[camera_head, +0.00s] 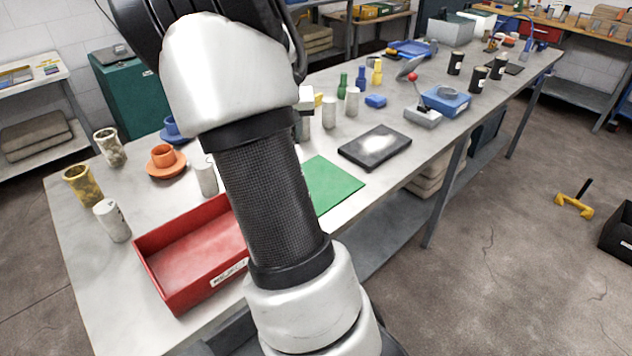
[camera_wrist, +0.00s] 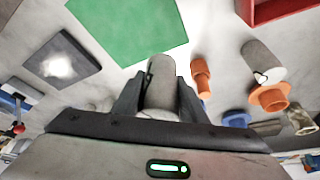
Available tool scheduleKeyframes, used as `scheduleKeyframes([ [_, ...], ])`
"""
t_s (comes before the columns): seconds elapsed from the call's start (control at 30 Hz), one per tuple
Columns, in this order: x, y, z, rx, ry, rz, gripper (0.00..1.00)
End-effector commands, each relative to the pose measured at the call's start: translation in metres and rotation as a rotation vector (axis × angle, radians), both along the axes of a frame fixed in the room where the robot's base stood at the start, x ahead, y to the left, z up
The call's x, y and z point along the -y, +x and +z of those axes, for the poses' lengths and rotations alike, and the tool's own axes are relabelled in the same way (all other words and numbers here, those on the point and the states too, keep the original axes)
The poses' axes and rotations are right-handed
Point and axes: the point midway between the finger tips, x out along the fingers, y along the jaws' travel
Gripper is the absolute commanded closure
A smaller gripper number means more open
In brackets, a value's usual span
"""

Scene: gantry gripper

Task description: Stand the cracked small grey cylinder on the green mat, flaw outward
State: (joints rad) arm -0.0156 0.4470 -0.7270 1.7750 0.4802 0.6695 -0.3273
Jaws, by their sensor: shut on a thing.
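My gripper (camera_wrist: 160,88) is shut on a small grey cylinder (camera_wrist: 161,82), seen between the two dark fingers in the wrist view. The green mat (camera_wrist: 130,28) lies just beyond the fingers; nothing stands on the part I see. In the head view the mat (camera_head: 330,184) is partly hidden by my arm, as is my gripper.
A red tray (camera_head: 160,272) is at the front left. A black plate (camera_head: 375,147) lies right of the mat. Several bottles and cylinders stand behind.

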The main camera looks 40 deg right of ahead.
Motion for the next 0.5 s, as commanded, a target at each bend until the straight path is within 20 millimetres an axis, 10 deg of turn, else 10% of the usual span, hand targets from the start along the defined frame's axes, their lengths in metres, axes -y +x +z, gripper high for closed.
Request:
scheduleKeyframes([
  [0.5, 0.052, -0.057, -0.026, -0.002, 0.001, -0.287, 0.98],
])
